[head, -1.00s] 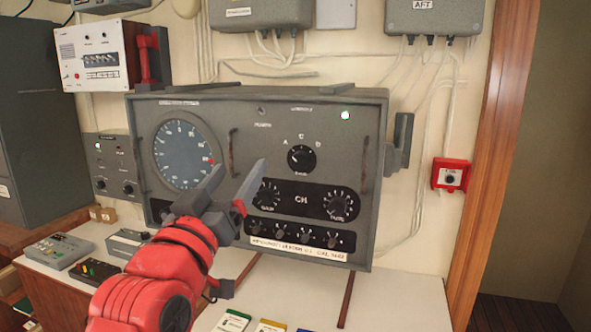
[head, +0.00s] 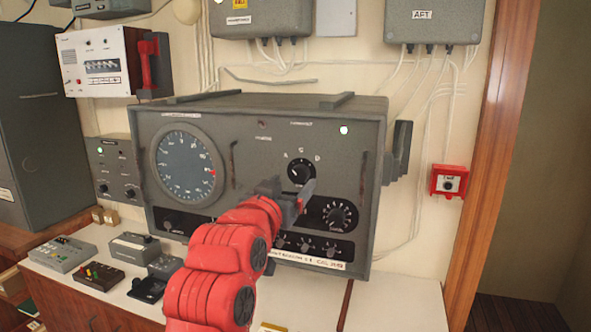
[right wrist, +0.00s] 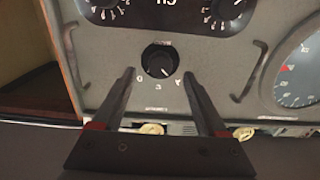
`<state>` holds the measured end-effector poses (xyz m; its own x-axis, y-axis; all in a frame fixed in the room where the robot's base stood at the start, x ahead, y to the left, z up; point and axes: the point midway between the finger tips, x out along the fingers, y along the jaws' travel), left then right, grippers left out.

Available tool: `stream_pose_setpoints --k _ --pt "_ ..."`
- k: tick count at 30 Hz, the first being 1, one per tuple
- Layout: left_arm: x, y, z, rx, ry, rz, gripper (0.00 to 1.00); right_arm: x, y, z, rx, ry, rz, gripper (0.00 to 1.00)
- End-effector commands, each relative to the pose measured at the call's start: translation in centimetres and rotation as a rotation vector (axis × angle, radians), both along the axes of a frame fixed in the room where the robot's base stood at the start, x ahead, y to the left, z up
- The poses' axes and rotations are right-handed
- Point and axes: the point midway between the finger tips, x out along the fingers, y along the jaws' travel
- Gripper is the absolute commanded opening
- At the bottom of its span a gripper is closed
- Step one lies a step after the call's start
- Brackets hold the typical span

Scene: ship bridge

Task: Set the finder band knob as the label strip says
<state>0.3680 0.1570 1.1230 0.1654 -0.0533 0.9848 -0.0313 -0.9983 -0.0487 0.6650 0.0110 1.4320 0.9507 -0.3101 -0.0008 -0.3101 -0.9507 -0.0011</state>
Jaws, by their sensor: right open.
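The finder band knob (head: 300,171) is a round black knob on the upper right of the grey set's front. It also shows in the right wrist view (right wrist: 160,60), which is upside down, with letters around it. Its pointer appears turned towards the A. My right gripper (head: 290,190) is open just below and in front of the knob. In the wrist view its fingers (right wrist: 160,95) stand apart, one on each side of the knob, without visible contact. A white label strip (head: 310,257) runs along the set's lower edge, partly behind my arm; its text is not clear. My left gripper is out of view.
A large round dial (head: 185,166) and a vertical handle are left of the knob. A channel dial (head: 336,215) and small knobs sit below. The desk holds several small control boxes (head: 95,276). A red call box (head: 449,180) is on the wall at right.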

Motion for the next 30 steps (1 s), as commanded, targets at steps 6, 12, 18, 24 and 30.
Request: stream_pose_setpoints --k 6,12,18,24,30 --pt "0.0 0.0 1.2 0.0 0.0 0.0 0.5 2.9 -0.9 0.1 -0.003 0.002 -0.001 0.76" --pt "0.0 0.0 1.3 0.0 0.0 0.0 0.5 3.5 -1.1 0.0 0.0 -0.001 0.001 0.76" --pt "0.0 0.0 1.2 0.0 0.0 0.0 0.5 3.5 -1.1 0.0 0.0 0.0 0.001 0.74" --pt "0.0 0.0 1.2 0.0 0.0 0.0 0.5 3.5 -1.1 0.0 -0.001 0.0 0.001 0.38" --pt "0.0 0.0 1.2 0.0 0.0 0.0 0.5 3.5 -1.1 -0.1 -0.001 0.0 0.001 0.02"
